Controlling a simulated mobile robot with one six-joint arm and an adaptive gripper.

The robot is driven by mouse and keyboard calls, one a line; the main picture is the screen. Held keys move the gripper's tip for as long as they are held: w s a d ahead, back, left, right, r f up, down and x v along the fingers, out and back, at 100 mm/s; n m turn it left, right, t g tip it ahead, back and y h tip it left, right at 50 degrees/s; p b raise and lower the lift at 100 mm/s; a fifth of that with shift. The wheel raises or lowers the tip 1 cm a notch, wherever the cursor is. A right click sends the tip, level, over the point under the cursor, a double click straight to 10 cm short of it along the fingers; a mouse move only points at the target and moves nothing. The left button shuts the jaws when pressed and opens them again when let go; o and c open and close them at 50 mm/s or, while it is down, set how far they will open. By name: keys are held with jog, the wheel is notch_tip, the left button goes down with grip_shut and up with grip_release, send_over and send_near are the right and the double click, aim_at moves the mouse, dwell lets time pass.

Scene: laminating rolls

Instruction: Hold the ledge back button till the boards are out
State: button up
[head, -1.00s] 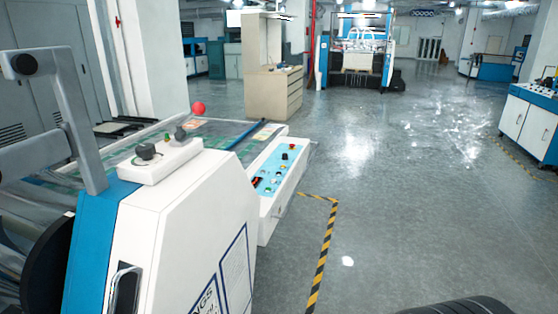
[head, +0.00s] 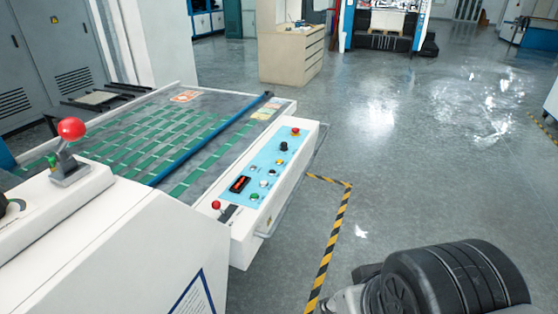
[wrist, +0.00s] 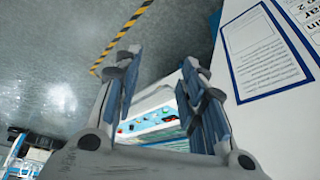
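The control panel (head: 265,170) is a light blue strip on the white machine's side. It carries a red button (head: 295,131), a black knob (head: 284,147), a yellow button (head: 279,162), pale buttons and a green button (head: 254,197). No label is readable, so I cannot tell which is the ledge back button. My gripper (wrist: 157,72) is open and empty in the wrist view, with the panel (wrist: 150,122) showing beyond and between its fingers, apart from them. No separate boards can be made out on the green-banded bed (head: 150,140).
A red-ball lever (head: 71,130) stands on the machine's near white housing (head: 130,240). A small red knob (head: 216,205) sits at the panel's near end. A metal rail (head: 298,185) runs along the panel's outer side.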

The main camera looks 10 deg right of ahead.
jog(key=shift+s+a, duration=0.1)
jog(key=shift+s, duration=0.05)
jog(key=shift+c, duration=0.6)
grip_shut()
dwell(0.9)
